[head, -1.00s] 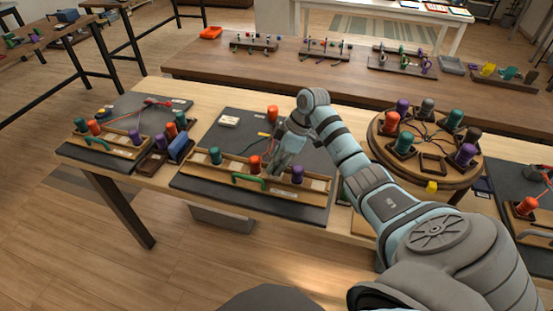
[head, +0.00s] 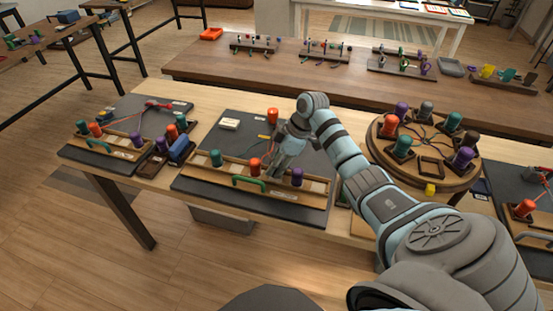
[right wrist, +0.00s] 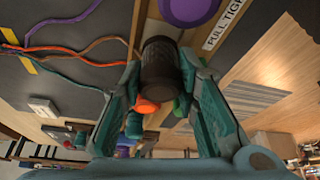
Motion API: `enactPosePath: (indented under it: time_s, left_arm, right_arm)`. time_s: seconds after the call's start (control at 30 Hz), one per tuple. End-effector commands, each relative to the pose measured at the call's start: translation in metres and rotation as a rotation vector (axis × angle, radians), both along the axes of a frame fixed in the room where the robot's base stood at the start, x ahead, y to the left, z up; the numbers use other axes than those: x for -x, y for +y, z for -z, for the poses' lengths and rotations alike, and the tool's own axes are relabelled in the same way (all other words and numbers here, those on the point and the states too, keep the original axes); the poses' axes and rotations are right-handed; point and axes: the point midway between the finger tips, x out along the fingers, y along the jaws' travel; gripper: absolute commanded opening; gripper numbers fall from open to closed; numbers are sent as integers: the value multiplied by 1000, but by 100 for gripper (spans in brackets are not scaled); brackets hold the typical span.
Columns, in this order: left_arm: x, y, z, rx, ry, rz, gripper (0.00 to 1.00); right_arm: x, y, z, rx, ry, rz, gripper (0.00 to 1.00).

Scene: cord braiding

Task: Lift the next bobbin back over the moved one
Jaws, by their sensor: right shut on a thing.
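My right gripper (head: 282,165) is over the braiding board's wooden rack (head: 222,172), between the front orange bobbin (head: 254,165) and the purple bobbin (head: 297,177). In the right wrist view its fingers (right wrist: 163,85) are shut on a dark brown bobbin (right wrist: 160,65). My gripper mostly hides that bobbin in the head view, and I cannot tell its height above the rack. A teal bobbin (head: 216,158) stands at the rack's left. Another orange bobbin (head: 273,115) stands at the board's back. Purple, orange and dark cords (right wrist: 75,47) run across the board. My left gripper is out of view.
A round wooden stand (head: 377,150) with several bobbins is close on the right of my arm. A green handle (head: 249,183) is on the rack's front.

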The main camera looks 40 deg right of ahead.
Motion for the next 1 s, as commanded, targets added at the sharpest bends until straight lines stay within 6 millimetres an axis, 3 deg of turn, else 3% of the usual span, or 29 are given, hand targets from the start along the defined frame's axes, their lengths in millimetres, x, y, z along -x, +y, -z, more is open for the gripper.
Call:
enactPosePath:
  time_s: [1.0]
  left_arm:
    - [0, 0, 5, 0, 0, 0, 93]
  right_arm:
    - [0, 0, 15, 1, -1, -1, 0]
